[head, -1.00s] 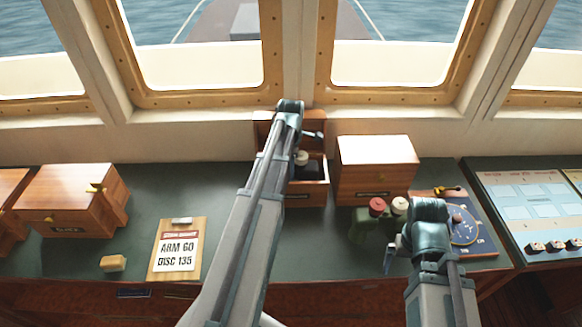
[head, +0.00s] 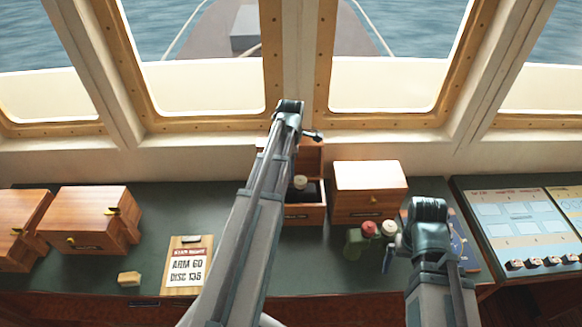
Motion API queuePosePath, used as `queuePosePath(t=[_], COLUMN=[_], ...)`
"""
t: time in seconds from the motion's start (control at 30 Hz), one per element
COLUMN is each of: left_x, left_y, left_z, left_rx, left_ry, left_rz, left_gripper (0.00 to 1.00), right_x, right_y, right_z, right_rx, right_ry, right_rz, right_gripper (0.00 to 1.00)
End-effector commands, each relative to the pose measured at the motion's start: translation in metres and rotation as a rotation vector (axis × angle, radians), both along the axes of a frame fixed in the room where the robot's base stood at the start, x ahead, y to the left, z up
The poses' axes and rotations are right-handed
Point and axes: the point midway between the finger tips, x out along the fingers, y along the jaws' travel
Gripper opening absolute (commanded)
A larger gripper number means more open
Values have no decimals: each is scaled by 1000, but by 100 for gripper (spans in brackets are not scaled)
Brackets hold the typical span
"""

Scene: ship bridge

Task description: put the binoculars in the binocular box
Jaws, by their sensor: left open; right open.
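My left arm hides the box's left part. My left gripper (head: 314,135) is open and empty, above the raised lid in the picture. The box's label is too small to read.
A closed wooden box (head: 368,180) stands right of the open one; more closed boxes (head: 92,218) stand at left. A clipboard (head: 187,265) and a tan block (head: 129,279) lie on the counter.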

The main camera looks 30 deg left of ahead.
Motion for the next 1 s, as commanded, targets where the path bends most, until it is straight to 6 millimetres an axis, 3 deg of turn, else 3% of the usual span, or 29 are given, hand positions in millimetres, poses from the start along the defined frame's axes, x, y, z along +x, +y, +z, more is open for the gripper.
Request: queuePosePath(t=[0.33,0.43,0.67,0.8,1.0], left_x=[0,-4,-30,-56,-103], left_y=[-2,-17,-112,-170,-240], left_z=[3,3,3,3,3], left_rx=[0,2,16,20,25], left_ry=[0,3,26,48,83], left_rz=[-7,-87,-666,-1089,-1684], left_gripper=[60,60,60,60,60], right_x=[0,0,0,0,0], right_y=[0,0,0,0,0], right_z=[3,3,3,3,3], right_rx=[0,0,0,0,0], right_ry=[0,0,0,0,0], right_rz=[1,1,1,1,1], right_gripper=[100,100,100,100,100])
